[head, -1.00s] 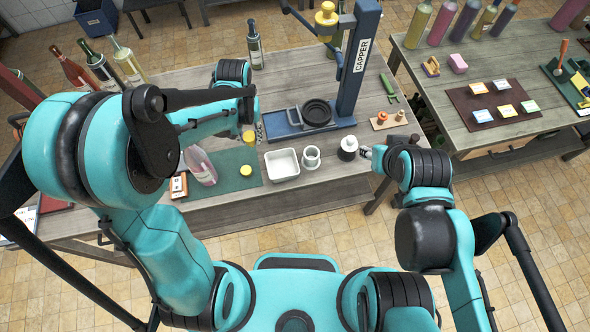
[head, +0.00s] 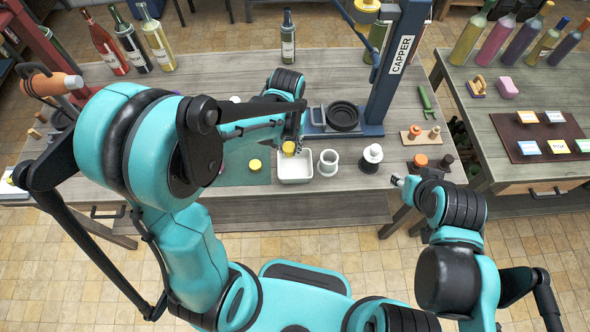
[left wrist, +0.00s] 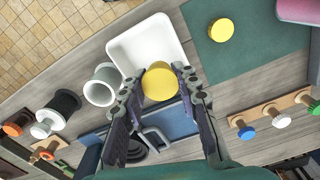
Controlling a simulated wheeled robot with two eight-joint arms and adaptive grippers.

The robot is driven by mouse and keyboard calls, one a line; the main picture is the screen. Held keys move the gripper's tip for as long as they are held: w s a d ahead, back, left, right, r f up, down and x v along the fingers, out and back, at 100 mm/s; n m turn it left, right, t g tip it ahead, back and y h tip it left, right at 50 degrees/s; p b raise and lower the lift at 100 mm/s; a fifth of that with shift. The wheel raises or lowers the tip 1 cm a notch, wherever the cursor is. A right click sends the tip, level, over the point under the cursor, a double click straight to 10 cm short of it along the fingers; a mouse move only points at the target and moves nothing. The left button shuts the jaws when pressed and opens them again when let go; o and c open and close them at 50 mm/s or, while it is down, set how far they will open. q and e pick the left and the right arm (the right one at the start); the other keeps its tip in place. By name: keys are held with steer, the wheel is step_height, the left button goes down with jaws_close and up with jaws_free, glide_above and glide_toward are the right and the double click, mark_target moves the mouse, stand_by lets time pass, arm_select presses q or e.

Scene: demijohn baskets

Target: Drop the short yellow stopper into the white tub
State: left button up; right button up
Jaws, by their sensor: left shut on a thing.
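My left gripper (head: 293,144) is shut on a yellow stopper (head: 289,147), which shows between the two fingers in the left wrist view (left wrist: 159,82). The stopper's height is hard to judge from above. The white tub (head: 294,179) is an open rectangular container on the table, also in the left wrist view (left wrist: 127,47). The held stopper is over the tub's far edge in the head view and overlaps its near edge in the wrist view. A second yellow round piece (head: 255,164) lies on the green mat. My right gripper (head: 397,181) is by the table's front edge; its fingers are too small to read.
A white ring-shaped cup (head: 328,163) and a black-and-white spool (head: 371,158) stand right of the tub. The blue capper stand (head: 400,65) rises behind. Bottles (head: 106,42) stand at the back left. The green mat (head: 236,175) lies left of the tub.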

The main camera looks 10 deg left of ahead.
arm_select(q)
steer(key=shift+f, duration=0.55)
steer(key=o, duration=1.2)
steer(key=shift+r, duration=0.1)
step_height(320, 180, up, 12)
